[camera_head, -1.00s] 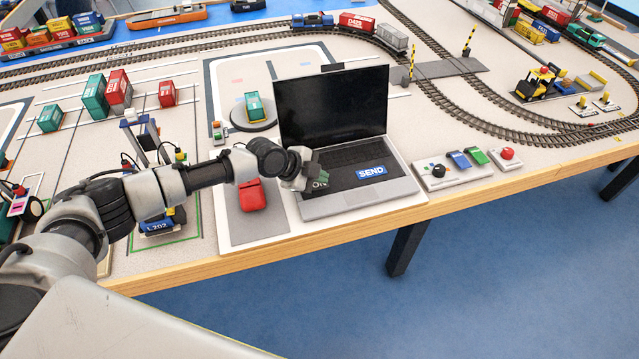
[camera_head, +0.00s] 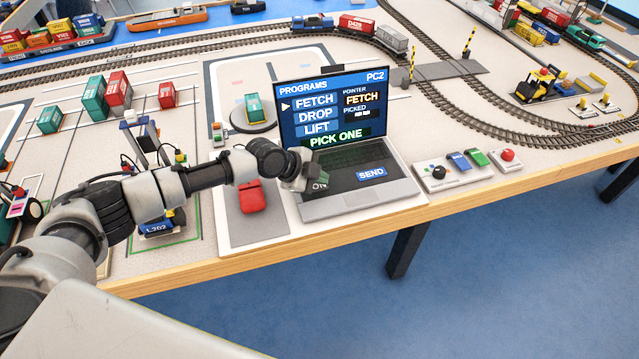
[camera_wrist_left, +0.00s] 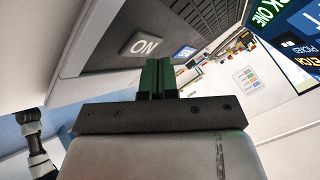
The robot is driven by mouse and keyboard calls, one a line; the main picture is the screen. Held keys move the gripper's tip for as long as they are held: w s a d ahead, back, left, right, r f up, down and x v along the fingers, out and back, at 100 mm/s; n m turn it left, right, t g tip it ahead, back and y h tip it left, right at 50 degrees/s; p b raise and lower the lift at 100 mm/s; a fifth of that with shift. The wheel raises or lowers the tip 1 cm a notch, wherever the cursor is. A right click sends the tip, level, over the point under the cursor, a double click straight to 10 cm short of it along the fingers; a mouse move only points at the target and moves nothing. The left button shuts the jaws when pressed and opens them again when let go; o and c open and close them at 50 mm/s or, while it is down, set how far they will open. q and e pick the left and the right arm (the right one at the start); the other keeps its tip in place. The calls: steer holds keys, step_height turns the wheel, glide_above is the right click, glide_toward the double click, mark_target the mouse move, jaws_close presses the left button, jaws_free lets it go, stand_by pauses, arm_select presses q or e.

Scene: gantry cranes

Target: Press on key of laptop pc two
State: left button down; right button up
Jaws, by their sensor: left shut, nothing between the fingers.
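The laptop PC2 (camera_head: 350,200) stands open on a white board at the table's front edge. Its screen (camera_head: 333,108) is lit and reads PROGRAMS, FETCH, DROP, LIFT and PICK ONE. The dark ON key (camera_head: 320,183) is at the left of its deck, partly hidden by my left gripper; it shows clearly in the left wrist view (camera_wrist_left: 144,45). A blue SEND key (camera_head: 371,173) is at the right. My left gripper (camera_head: 312,178) is shut and empty, at the ON key. In the wrist view its green fingertips (camera_wrist_left: 157,62) are just beside the key; contact cannot be told.
A red mouse (camera_head: 252,196) lies on a grey pad left of the laptop. A small crane (camera_head: 150,150) stands behind my left arm. Train tracks run behind.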

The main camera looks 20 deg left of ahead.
mark_target(319, 188)
arm_select(q)
steer(key=shift+r, duration=0.45)
steer(key=shift+r, duration=0.1)
step_height(319, 188, up, 6)
steer(key=p, duration=0.4)
